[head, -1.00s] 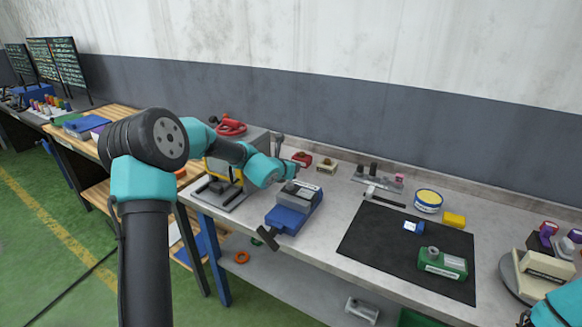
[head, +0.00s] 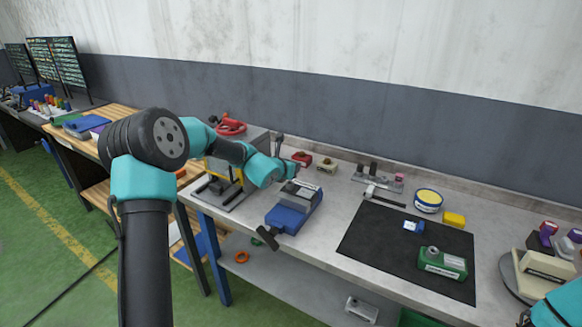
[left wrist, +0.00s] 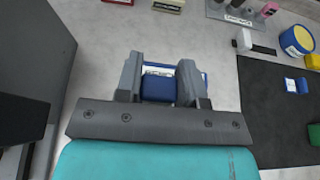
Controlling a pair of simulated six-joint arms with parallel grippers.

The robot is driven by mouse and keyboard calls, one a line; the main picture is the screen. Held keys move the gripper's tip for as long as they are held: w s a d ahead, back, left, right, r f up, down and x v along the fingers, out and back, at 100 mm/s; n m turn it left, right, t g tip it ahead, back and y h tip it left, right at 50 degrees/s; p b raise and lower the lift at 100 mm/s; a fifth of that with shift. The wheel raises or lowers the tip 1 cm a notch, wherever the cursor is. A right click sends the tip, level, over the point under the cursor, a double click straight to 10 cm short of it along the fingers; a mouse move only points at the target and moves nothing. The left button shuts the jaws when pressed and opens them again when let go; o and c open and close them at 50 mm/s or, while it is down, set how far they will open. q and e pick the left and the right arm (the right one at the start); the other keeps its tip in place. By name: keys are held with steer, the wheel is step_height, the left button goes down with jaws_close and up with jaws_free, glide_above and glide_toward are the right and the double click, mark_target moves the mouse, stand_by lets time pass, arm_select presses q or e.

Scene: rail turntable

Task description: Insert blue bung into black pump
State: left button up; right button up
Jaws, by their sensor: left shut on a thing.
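My left gripper (left wrist: 160,82) is shut in the left wrist view, with a dark blue thing (left wrist: 160,93) filling the gap between its fingers. Its shape is mostly hidden, so I cannot tell for certain that it is the bung. In the head view the left wrist hangs over the blue vise, and I cannot make out the fingertips there. A small blue piece with a white face (head: 412,227) lies on the black mat (head: 375,245); it also shows in the left wrist view (left wrist: 297,85). I cannot pick out a black pump. My right gripper is out of view.
The blue vise (head: 288,218) stands at the bench's front edge. A green block (head: 442,263) and a yellow block (head: 454,220) are on the mat's right side, near a yellow-topped tin (head: 428,200). Red (head: 301,160) and cream (head: 327,166) blocks stand behind. A turntable with cream blocks is far right.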

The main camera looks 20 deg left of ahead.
arm_select(q)
steer(key=shift+f, duration=1.7)
steer(key=o, duration=1.1)
steer(key=shift+s+r, duration=0.1)
steer(key=shift+s, duration=0.05)
steer(key=v, duration=1.7)
steer(key=shift+s, duration=0.1)
